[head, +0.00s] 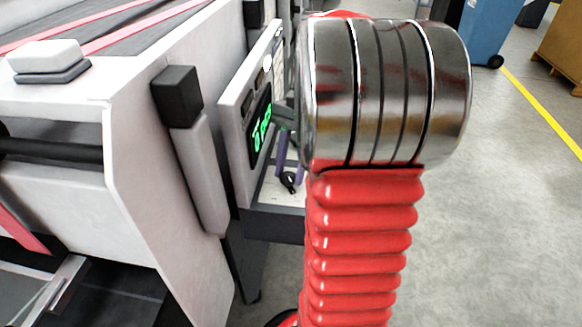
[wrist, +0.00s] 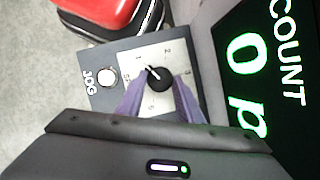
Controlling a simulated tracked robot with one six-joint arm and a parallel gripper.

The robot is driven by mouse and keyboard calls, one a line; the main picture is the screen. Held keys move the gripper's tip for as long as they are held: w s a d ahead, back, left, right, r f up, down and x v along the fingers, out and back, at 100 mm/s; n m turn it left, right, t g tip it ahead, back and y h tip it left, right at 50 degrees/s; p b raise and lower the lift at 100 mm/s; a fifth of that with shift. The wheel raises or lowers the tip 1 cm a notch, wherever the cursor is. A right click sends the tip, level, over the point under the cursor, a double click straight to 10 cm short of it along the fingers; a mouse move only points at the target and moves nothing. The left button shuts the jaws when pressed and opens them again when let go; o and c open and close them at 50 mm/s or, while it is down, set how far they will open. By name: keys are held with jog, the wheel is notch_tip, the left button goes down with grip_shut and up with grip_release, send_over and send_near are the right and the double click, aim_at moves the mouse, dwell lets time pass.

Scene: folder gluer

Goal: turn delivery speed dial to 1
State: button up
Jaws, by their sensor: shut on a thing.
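The delivery speed dial (wrist: 161,79) is a small round black knob with a white pointer line. It sits on a pale plate (wrist: 146,100) with printed numbers. The pointer slants to the upper left, toward a small mark that looks like 1; exact alignment is too small to tell. My gripper (wrist: 161,86) has two purple fingers, one on each side of the knob, shut on it. In the head view my gripper (head: 290,165) reaches down to the black knob (head: 288,181), partly hidden behind my arm.
A panel with a green lit display (head: 261,128) stands beside the dial; it reads COUNT in the wrist view. A white JOG button (wrist: 105,77) is left of the dial. The white machine housing (head: 150,190) is at left. Open floor lies at right.

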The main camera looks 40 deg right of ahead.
jog(key=o, duration=1)
jog(key=shift+w+r, duration=0.1)
jog(key=v, duration=1.3)
jog(key=shift+w+d+r, duration=0.1)
jog(key=shift+r, duration=0.15)
